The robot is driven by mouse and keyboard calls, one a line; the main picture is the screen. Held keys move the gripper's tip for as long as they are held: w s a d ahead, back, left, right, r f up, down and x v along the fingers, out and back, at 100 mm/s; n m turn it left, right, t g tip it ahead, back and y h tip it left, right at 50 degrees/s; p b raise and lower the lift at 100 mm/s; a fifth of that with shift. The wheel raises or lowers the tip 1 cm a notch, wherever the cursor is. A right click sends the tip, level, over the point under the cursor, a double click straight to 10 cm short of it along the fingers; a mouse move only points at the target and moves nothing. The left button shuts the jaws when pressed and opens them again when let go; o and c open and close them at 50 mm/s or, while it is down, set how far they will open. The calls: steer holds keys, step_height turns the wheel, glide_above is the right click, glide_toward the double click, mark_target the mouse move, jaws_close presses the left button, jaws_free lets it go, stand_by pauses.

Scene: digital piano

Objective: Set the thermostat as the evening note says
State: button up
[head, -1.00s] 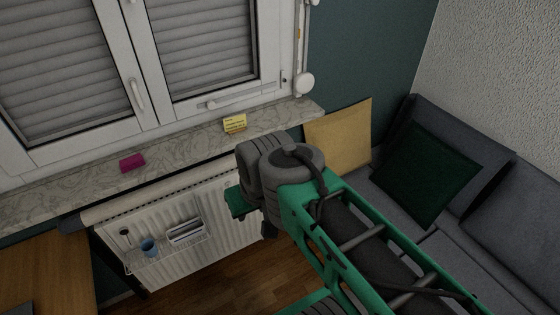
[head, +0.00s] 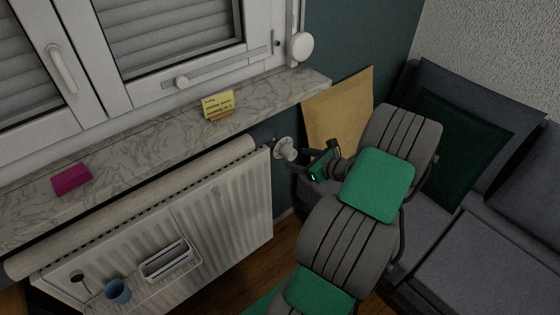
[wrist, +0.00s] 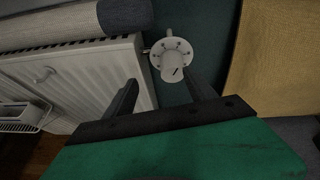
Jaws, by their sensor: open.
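The thermostat knob (head: 285,148) is white and sits at the right end of the radiator, just under the sill. In the wrist view the knob (wrist: 172,62) faces the camera as a round dial with dots around its rim and a dark pointer mark. My gripper (head: 302,160) is open and empty, just to the right of the knob. In the wrist view its two dark fingers (wrist: 162,92) point toward the knob, which shows beyond and between their tips. The yellow evening note (head: 218,106) stands on the sill; its writing is too small to read surely.
The white radiator (head: 225,215) hangs below the marble sill (head: 150,140). A rack on it holds a blue cup (head: 118,291). A magenta pad (head: 72,179) lies on the sill. A tan board (head: 340,112) stands behind my gripper, beside the grey sofa (head: 455,265).

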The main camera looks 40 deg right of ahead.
mark_target(293, 155)
steer(key=w+f, duration=0.1)
steer(key=w, duration=0.1)
steer(key=w+d+f+m, duration=0.1)
steer(key=w, duration=0.1)
steer(key=w+f+m, duration=0.1)
steer(key=w+f, duration=0.1)
steer(key=shift+w+d+t+h, duration=0.1)
steer(key=shift+d+t+h, duration=0.2)
steer(key=shift+d+t, duration=0.1)
steer(key=shift+r, duration=0.1)
steer(key=c, duration=1.3)
steer(key=shift+d, duration=0.1)
steer(key=shift+c, duration=0.3)
